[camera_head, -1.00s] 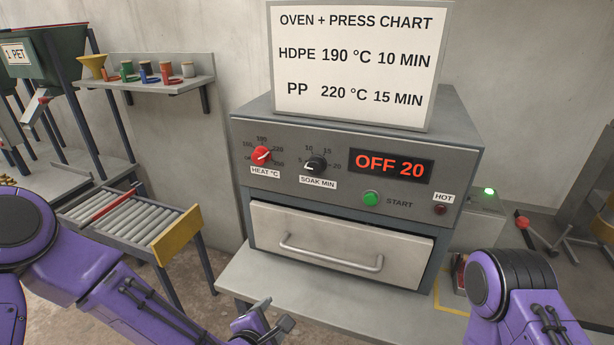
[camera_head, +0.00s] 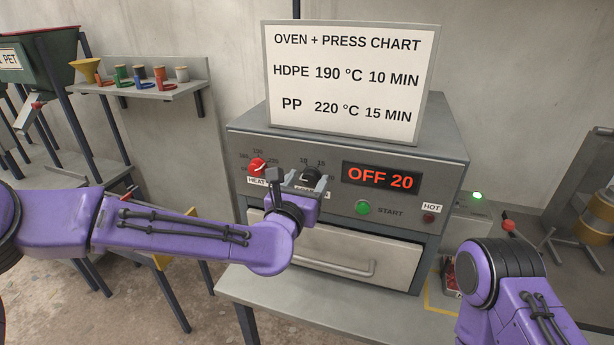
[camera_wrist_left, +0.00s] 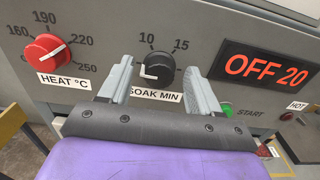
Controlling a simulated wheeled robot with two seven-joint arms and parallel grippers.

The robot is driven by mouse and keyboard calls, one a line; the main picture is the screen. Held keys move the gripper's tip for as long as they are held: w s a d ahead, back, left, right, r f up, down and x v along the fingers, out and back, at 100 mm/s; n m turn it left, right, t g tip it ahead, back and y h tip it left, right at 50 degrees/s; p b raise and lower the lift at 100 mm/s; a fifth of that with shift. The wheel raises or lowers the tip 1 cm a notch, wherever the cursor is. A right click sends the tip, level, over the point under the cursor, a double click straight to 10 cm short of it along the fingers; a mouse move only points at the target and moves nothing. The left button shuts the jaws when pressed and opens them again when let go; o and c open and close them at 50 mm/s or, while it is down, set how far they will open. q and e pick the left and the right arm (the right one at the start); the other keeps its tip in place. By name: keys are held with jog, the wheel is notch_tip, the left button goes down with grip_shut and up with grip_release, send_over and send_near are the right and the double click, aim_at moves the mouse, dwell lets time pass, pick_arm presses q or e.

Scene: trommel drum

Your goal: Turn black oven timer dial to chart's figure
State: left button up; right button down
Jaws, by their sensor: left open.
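The black soak dial (camera_wrist_left: 157,67) is on the oven front, above its "SOAK MIN" label. In the head view the dial (camera_head: 311,174) is partly behind my left gripper (camera_head: 298,184). My left gripper is open in the left wrist view (camera_wrist_left: 160,84), one finger each side of the dial, with gaps to it. The chart (camera_head: 347,85) reads HDPE 190 °C 10 MIN and PP 220 °C 15 MIN. The display (camera_head: 381,177) reads OFF 20. My right gripper is out of view.
The red heat dial (camera_wrist_left: 42,52) is left of the soak dial. The green start button (camera_head: 362,208) and dark hot lamp (camera_head: 428,218) are to the right. The oven drawer handle (camera_head: 330,264) juts out below.

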pick_arm(q)
jog(key=shift+w, duration=0.1)
jog(key=c, duration=1.1)
jog(key=shift+o, duration=0.3)
